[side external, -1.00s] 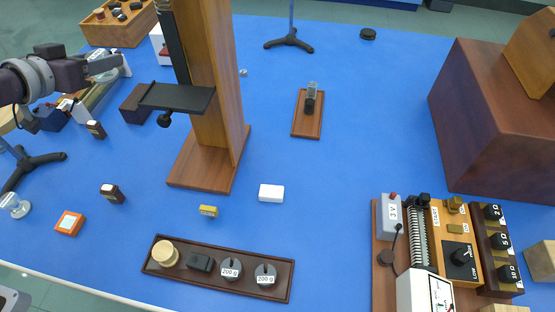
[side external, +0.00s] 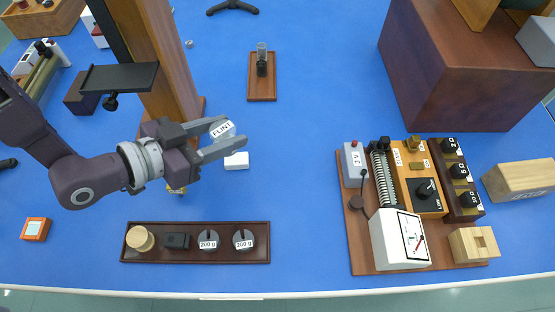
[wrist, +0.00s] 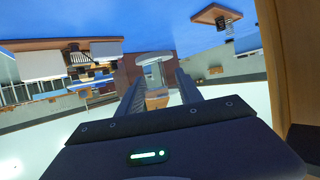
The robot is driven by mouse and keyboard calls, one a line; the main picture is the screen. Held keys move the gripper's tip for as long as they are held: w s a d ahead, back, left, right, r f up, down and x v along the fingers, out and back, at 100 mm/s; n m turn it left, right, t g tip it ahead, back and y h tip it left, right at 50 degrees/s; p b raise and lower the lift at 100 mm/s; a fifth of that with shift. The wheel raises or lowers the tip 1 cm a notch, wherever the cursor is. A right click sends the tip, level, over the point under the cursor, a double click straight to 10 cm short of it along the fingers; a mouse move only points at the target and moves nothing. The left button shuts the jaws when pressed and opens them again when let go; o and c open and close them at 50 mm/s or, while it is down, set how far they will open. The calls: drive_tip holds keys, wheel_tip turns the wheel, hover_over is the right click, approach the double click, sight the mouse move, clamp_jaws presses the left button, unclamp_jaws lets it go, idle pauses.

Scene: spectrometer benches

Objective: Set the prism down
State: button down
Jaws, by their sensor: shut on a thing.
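The prism (side external: 221,129) is a small pale block with a white label reading FLINT. My gripper (side external: 226,134) is shut on it, with one finger on each side, and holds it over the blue bench top. In the wrist view the pale prism (wrist: 152,62) shows between the two dark fingers. A white block (side external: 237,160) lies on the blue surface just below and right of the gripper in the side view. The prism's lower part is partly hidden by the fingers.
A dark tray (side external: 195,256) with weights lies in front. A wooden stand (side external: 160,60) with a black shelf (side external: 120,76) rises behind my arm. A circuit board (side external: 362,255) with a meter is at right. Blue bench top is clear between gripper and circuit board.

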drive_tip(key=w+d+f+n, duration=0.1)
drive_tip(key=w+d, duration=0.1)
drive_tip(key=d, duration=0.3)
drive_tip(key=w+d+f, duration=0.2)
drive_tip(key=d, duration=0.3)
drive_tip(key=shift+t+y, duration=0.4)
drive_tip(key=f, duration=0.9)
drive_tip(key=shift+s+d+f, duration=0.15)
drive_tip(key=shift+d+f, duration=0.05)
drive_tip(key=shift+d, duration=0.15)
drive_tip(key=shift+f, duration=0.1)
drive_tip(key=c, duration=0.8)
unclamp_jaws()
drive_tip(key=v, duration=1.2)
